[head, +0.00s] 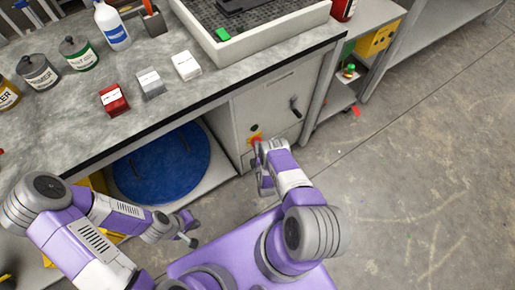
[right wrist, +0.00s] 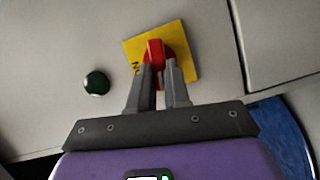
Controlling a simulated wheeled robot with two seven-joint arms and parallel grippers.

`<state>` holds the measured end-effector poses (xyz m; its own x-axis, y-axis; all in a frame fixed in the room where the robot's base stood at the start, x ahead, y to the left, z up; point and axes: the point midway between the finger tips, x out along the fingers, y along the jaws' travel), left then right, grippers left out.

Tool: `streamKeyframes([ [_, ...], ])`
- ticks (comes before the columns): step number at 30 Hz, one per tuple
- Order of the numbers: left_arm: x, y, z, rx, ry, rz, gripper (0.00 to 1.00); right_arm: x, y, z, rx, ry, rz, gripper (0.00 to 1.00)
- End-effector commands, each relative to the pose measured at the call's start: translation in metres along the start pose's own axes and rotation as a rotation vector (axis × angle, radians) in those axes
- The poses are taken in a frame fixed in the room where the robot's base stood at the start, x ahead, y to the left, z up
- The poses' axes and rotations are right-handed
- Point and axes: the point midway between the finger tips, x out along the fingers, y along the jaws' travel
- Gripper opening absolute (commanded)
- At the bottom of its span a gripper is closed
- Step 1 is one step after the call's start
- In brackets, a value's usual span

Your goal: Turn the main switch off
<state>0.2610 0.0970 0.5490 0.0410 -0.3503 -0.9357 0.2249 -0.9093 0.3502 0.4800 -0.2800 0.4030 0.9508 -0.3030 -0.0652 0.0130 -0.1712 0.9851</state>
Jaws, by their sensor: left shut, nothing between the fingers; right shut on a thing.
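The main switch has a red handle on a yellow plate (head: 255,138) on the grey cabinet front below the bench. In the right wrist view the red handle (right wrist: 154,50) stands roughly upright on the yellow plate (right wrist: 182,45), slightly tilted. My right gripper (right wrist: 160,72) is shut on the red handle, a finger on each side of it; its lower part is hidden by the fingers. In the head view my right gripper (head: 262,160) is at the switch. My left gripper (head: 190,230) is shut and empty, low in front of the bench, away from the switch.
A dark green button (right wrist: 96,82) sits left of the switch in the right wrist view. A black handle (head: 296,107) sticks out of the cabinet above right. A blue round lid (head: 160,165) lies under the bench. Bottles and cans stand on the bench top (head: 150,115).

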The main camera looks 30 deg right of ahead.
Motion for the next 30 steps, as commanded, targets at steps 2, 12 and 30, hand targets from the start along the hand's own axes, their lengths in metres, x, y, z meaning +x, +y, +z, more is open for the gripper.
streamKeyframes([
  [2,0.0018,-0.0006,-0.0001,0.0,0.0,0.0,0.0,-0.0004,-0.002,-0.0002,-0.045,0.002,0.018,0.0],
  [12,0.0036,-0.0013,-0.0002,0.0,0.0,0.0,0.0,0.0001,-0.0029,0.001,-0.158,-0.002,0.066,0.0],
  [30,0.0038,-0.0014,-0.0002,0.0,0.0,0.0,0.0,0.0,-0.0031,0.0016,-0.177,-0.003,0.072,0.28],
])
